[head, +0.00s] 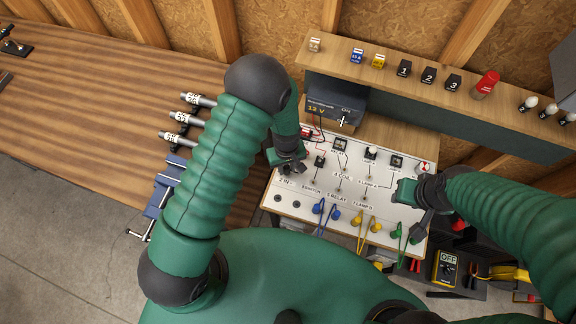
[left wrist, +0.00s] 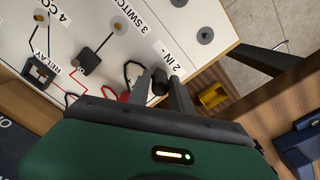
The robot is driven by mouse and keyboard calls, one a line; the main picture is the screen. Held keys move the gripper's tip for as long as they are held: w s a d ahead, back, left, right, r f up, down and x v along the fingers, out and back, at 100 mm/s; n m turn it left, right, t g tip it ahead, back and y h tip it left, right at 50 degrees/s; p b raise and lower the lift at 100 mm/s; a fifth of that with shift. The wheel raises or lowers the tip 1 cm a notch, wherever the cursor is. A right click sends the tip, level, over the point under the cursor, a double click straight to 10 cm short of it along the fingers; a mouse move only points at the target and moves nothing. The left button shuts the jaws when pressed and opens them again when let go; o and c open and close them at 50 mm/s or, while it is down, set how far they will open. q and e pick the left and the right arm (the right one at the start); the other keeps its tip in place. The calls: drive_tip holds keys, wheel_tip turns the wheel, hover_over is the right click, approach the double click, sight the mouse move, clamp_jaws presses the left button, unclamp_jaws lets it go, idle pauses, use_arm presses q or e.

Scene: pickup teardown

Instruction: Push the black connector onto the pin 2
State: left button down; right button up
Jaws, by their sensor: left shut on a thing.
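My left gripper (head: 292,165) is over the left edge of the white test panel (head: 300,208). In the left wrist view its two fingers (left wrist: 164,92) are shut on the black connector (left wrist: 160,82), a small dark cylinder. A black wire shows beside the left finger. The "2 IN -" label (left wrist: 178,62) is printed just beyond the connector. Pin 2 itself is hidden, so I cannot tell whether the connector touches it. My right gripper (head: 420,222) is at the panel's right edge; whether its fingers are open is unclear.
The power supply (head: 335,108) marked 12 V stands behind the panel. Blue, yellow and green leads (head: 362,222) hang at the panel's front edge. A blue vise (head: 160,190) is at the left. A yellow multimeter (head: 446,268) lies at the lower right. The bench at far left is mostly clear.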

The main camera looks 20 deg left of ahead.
use_arm(q)
drive_tip(key=shift+s+r, duration=0.15)
drive_tip(key=shift+s, duration=0.05)
drive_tip(key=shift+w+d, duration=0.35)
drive_tip(key=shift+d, duration=0.35)
drive_tip(key=shift+s+a, duration=0.1)
drive_tip(key=shift+a, duration=0.3)
use_arm(e)
drive_tip(key=shift+s+d, duration=0.15)
use_arm(q)
drive_tip(key=shift+s+d, duration=0.1)
drive_tip(key=shift+d, duration=0.15)
use_arm(e)
drive_tip(key=shift+d, duration=0.3)
use_arm(q)
drive_tip(key=shift+a, duration=0.4)
use_arm(e)
drive_tip(key=shift+a, duration=0.15)
use_arm(q)
drive_tip(key=shift+f+b, duration=0.55)
drive_tip(key=shift+f, duration=0.3)
use_arm(e)
drive_tip(key=shift+f, duration=0.6)
